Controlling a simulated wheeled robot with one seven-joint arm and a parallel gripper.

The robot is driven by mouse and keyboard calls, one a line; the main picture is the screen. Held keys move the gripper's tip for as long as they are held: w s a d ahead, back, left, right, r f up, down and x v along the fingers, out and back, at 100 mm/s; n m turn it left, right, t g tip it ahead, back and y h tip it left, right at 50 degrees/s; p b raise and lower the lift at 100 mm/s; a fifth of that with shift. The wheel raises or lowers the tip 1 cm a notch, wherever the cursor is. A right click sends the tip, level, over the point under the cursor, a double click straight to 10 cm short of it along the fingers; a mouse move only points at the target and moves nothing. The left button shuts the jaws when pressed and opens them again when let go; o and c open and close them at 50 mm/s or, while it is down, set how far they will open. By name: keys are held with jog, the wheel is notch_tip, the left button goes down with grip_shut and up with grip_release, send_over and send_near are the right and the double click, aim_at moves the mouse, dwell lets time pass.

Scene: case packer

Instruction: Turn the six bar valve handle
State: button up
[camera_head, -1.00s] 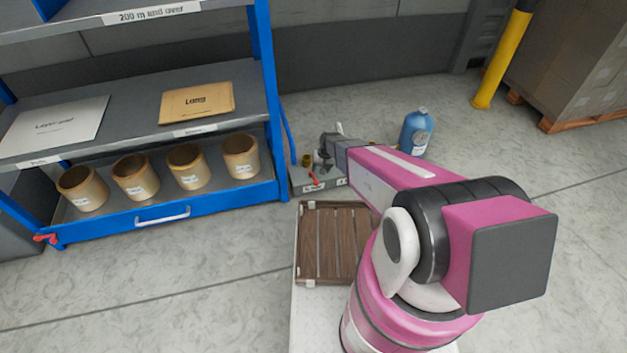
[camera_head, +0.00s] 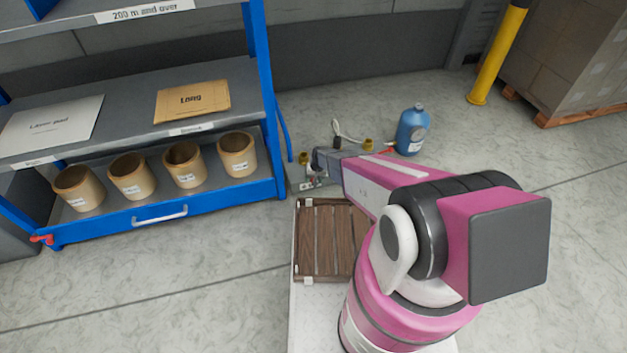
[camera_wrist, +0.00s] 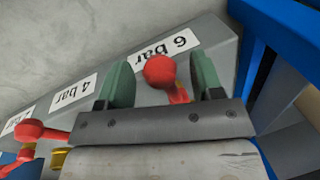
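The six bar valve handle (camera_wrist: 160,70) is a red lever with a round red knob. In the wrist view it stands beside the "6 bar" label (camera_wrist: 180,41) on a grey manifold (camera_wrist: 215,35). My gripper (camera_wrist: 160,78) has its two green fingers on either side of the knob, with a visible gap on each side, so it is open and not gripping. In the head view my gripper sits over the manifold (camera_head: 298,188) beside the blue rack, and the handle is largely hidden there.
Another red handle (camera_wrist: 30,131) is at the lower left of the wrist view, near the "4 bar" label (camera_wrist: 73,92). A blue rack post (camera_wrist: 285,30) stands close on the right. A blue bottle (camera_head: 412,131) and a slatted wooden crate (camera_head: 325,240) are near the arm.

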grip_shut()
jog(key=w+d+n, duration=0.2)
jog(key=n, duration=0.2)
jog(key=w+d+n+g+h, duration=0.1)
jog(key=w+d+n, duration=0.1)
jog(key=w+n, duration=0.1)
jog(key=w+d+n, duration=0.2)
jog(key=n, duration=0.3)
jog(key=shift+w+d+n+g, duration=0.1)
jog(key=shift+w+n+g, duration=0.15)
jog(key=shift+n+g, duration=0.15)
jog(key=shift+w+n+h, duration=0.4)
jog(key=shift+w+n, duration=0.5)
jog(key=shift+n, duration=0.3)
jog(key=shift+w+n+h, duration=0.3)
jog(key=shift+w+n, duration=0.7)
jog(key=shift+n, duration=0.4)
jog(key=shift+a, duration=0.2)
jog(key=shift+o, duration=0.2)
grip_release()
jog(key=shift+r, duration=0.15)
